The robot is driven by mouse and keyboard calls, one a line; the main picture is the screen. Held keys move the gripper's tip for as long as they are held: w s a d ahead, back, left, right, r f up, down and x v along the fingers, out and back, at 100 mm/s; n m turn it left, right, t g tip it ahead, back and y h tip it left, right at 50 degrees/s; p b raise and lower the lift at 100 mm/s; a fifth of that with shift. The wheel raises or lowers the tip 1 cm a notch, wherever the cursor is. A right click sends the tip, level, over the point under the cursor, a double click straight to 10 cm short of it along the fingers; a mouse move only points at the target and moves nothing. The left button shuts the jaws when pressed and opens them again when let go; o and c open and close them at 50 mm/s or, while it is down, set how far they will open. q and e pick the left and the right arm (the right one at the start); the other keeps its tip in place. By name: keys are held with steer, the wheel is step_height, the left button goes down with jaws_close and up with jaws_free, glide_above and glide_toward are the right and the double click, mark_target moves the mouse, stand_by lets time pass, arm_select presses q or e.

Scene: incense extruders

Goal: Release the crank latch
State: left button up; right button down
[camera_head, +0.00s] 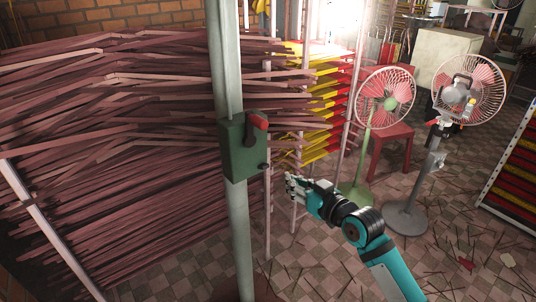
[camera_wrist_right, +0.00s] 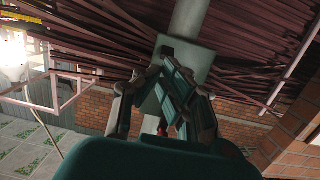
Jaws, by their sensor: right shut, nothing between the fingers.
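A dark green box (camera_head: 238,160) is fixed to a pale grey-green upright post (camera_head: 240,240) in the head view. A black lever (camera_head: 250,136) with a red grip (camera_head: 260,121) sits on its upper right face. A small dark knob (camera_head: 264,167) sticks out at its lower right. I cannot tell which of these is the crank latch. My right gripper (camera_head: 291,186) is shut and empty, just right of and below the box, apart from it in this view. In the right wrist view the box (camera_wrist_right: 200,55) shows beyond the fingers (camera_wrist_right: 161,78), which partly cover it. My left gripper is out of view.
Racks of long dark-red sticks (camera_head: 110,150) fill the left, behind the post. Yellow and red sticks (camera_head: 325,110) lie behind the box. A green-stemmed fan (camera_head: 385,97), a grey fan (camera_head: 468,88) and a red stool (camera_head: 393,138) stand to the right. Sticks litter the tiled floor.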

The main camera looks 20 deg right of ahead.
mark_target(261, 154)
steer(key=r, duration=0.3)
steer(key=shift+s+a+r+n+y, duration=0.25)
steer(key=shift+s+a+n+y, duration=0.05)
steer(key=shift+a+y, duration=0.1)
steer(key=shift+w, duration=0.1)
steer(key=p+x, duration=0.1)
steer(key=x, duration=0.8)
steer(key=shift+w+a+p, duration=0.1)
steer(key=shift+w+p, duration=0.3)
steer(key=shift+w, duration=0.05)
steer(key=shift+t, duration=0.3)
